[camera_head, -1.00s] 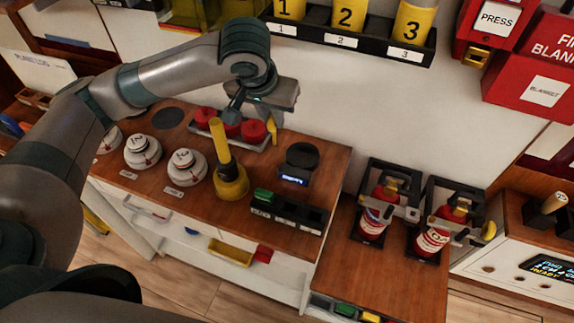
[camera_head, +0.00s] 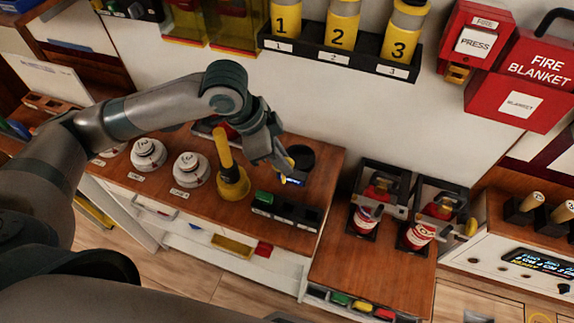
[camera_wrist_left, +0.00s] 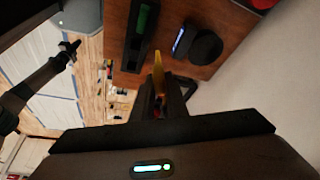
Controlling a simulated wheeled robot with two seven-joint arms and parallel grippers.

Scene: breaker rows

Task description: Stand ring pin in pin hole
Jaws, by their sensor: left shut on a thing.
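My left gripper (camera_head: 283,160) is shut on a small yellow piece, which I take to be the ring pin (camera_head: 290,162). The pin also shows in the left wrist view (camera_wrist_left: 158,65), sticking out beyond the fingertips. Its gripped end is hidden by the fingers. The gripper is above the wooden counter, beside a black round device (camera_head: 300,157) with a blue display. I cannot make out which opening is the pin hole. In the left wrist view, another dark arm, seemingly mine, ends in a small gripper (camera_wrist_left: 70,50); its fingers are too small to judge.
A yellow plunger-like tool (camera_head: 232,180) stands left of the gripper, near white round detectors (camera_head: 190,168). A black tray (camera_head: 285,211) with a green block lies at the counter's front edge. Two red extinguishers (camera_head: 418,235) stand on the lower counter to the right.

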